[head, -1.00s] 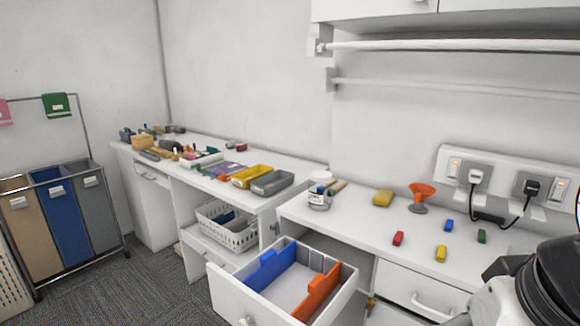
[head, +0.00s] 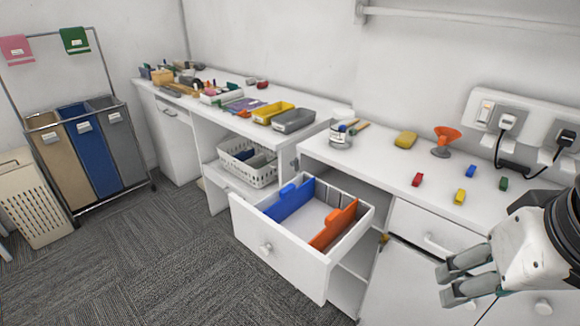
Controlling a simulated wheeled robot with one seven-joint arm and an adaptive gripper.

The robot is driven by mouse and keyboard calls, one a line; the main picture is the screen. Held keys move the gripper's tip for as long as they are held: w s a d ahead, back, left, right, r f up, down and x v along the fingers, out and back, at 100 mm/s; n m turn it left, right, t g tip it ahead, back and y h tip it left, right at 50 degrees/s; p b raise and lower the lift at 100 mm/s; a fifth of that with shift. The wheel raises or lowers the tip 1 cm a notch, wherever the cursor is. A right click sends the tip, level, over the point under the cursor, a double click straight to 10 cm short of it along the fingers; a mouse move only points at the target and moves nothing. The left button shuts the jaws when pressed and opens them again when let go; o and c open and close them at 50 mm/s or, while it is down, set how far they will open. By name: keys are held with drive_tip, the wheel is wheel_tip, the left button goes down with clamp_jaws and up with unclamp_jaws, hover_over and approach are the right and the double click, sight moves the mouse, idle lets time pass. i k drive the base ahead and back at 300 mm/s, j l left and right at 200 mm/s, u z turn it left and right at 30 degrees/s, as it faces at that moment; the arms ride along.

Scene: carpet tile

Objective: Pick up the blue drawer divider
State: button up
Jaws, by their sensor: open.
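The blue drawer divider (head: 290,203) stands upright across the left part of an open white drawer (head: 275,252). It has a raised tab on its top edge. An orange divider (head: 335,227) stands upright in the same drawer to its right. My gripper (head: 447,285) is at the lower right, in front of the closed drawers, with its fingers pointing left. It is open and holds nothing. It is well to the right of the blue divider and apart from it.
The drawer juts out from the white desk (head: 380,157). On the desk are a jar (head: 340,135), a yellow sponge (head: 405,139), an orange funnel (head: 444,140) and several small coloured blocks. A white basket (head: 246,163) sits on a lower shelf. Carpet left of the drawer is clear.

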sight(292, 199)
drive_tip(key=i+l+u, duration=0.85)
drive_tip(key=l+u, duration=0.15)
